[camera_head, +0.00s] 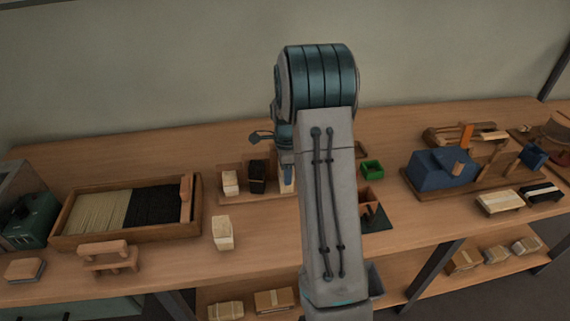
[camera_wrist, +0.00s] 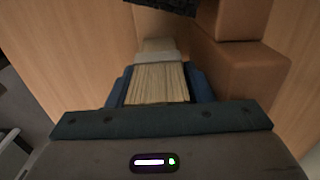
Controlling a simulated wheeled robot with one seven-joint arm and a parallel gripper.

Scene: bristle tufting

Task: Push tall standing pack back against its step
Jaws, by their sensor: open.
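In the wrist view a tall pale bristle pack (camera_wrist: 158,84) with a whitish band stands between the two blue fingers of my gripper (camera_wrist: 160,88). The fingers are open, one on each side of the pack; I cannot tell whether either touches it. The wooden step (camera_wrist: 240,75) is beside the pack on the right of that view. In the head view my gripper (camera_head: 287,165) points down at the stepped wooden stand (camera_head: 268,199), and my arm hides much of the pack there.
A dark pack (camera_head: 257,177) and a pale pack (camera_head: 230,183) stand on the stand to the left. Another pale pack (camera_head: 222,233) stands alone on the bench in front. A bristle tray (camera_head: 65,236) lies left; a green box (camera_head: 372,169) is right of my arm.

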